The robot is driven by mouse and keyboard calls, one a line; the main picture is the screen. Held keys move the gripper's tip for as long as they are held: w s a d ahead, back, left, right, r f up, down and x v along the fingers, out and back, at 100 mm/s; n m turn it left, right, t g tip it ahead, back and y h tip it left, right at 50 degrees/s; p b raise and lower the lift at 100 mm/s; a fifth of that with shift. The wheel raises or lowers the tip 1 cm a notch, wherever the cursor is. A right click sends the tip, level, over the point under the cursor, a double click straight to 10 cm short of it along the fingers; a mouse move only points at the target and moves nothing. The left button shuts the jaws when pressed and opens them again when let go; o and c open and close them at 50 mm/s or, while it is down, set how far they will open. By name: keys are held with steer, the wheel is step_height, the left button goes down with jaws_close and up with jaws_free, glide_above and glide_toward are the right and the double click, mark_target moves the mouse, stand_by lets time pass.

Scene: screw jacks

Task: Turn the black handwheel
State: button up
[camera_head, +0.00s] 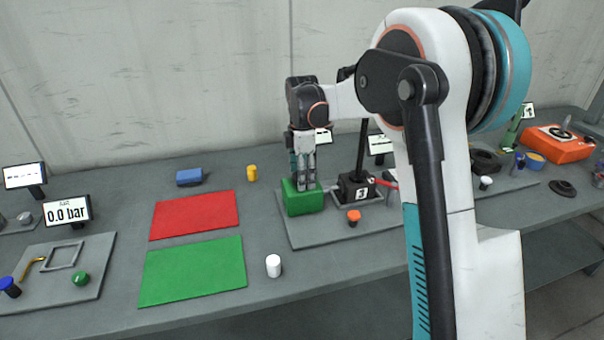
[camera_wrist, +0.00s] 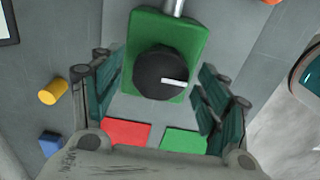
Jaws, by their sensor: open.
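The black handwheel (camera_wrist: 160,72) is a round knob with a white pointer mark, on the face of a green box (camera_wrist: 188,28). In the wrist view the pointer points right. In the head view the green box (camera_head: 306,205) sits on a grey base plate, and my gripper (camera_head: 306,184) is pointing down over it, hiding the handwheel. In the wrist view my gripper's (camera_wrist: 160,85) two fingers stand apart, one on either side of the handwheel. Gaps show between fingers and wheel, so the gripper is open and holds nothing.
A black unit marked 3 (camera_head: 355,187) with an upright post stands just right of the green box. An orange knob (camera_head: 354,216) is in front. Red (camera_head: 194,215) and green (camera_head: 194,271) mats lie left. A white cylinder (camera_head: 273,266) stands near the table's front.

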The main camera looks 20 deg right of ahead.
steer(key=c, duration=1.1)
steer(key=shift+o, duration=0.2)
steer(key=shift+m, duration=0.4)
